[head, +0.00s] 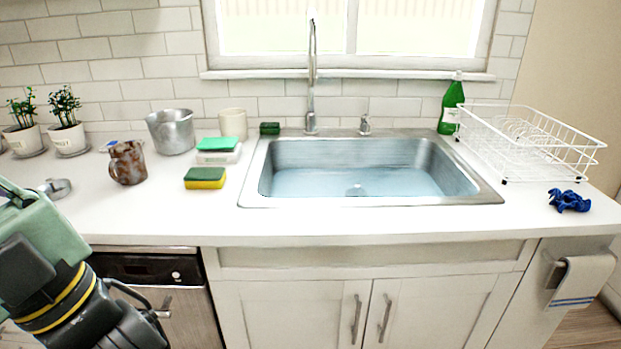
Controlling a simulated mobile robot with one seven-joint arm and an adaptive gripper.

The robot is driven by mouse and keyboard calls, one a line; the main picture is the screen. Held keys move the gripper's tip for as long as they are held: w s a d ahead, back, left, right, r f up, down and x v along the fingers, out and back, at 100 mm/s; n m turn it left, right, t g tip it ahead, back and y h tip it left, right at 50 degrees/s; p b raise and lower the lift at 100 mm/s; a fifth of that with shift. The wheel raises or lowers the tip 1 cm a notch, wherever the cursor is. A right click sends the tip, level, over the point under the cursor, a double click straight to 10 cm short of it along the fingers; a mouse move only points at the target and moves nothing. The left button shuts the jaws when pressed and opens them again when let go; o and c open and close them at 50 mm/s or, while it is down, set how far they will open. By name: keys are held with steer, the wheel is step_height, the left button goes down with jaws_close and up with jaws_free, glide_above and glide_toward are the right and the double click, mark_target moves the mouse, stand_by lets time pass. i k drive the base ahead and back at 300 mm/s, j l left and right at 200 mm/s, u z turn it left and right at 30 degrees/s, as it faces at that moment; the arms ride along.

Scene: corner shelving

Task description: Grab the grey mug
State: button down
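No plainly grey mug shows. A mottled brown-grey mug (128,163) stands upright on the white counter at the left, its handle toward the left. A grey metal pot (171,132) stands behind it to the right. A cream cup (232,123) stands against the tiled wall. Part of my arm shows at the lower left, in front of the counter and apart from the mug. The fingers of my gripper cannot be made out in this view.
A small metal item (57,188) lies near my arm. Potted plants (68,138) stand at the back left. Sponges (205,178) lie between the mug and the sink (372,199). A dish rack (530,140) and green bottle (450,108) stand right. The front counter is clear.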

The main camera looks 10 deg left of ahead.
mark_target(127, 160)
steer(key=u, duration=1.3)
steer(key=i+j+u, duration=0.15)
steer(key=i, duration=0.2)
steer(key=i+j+u, duration=0.2)
steer(key=i, duration=0.15)
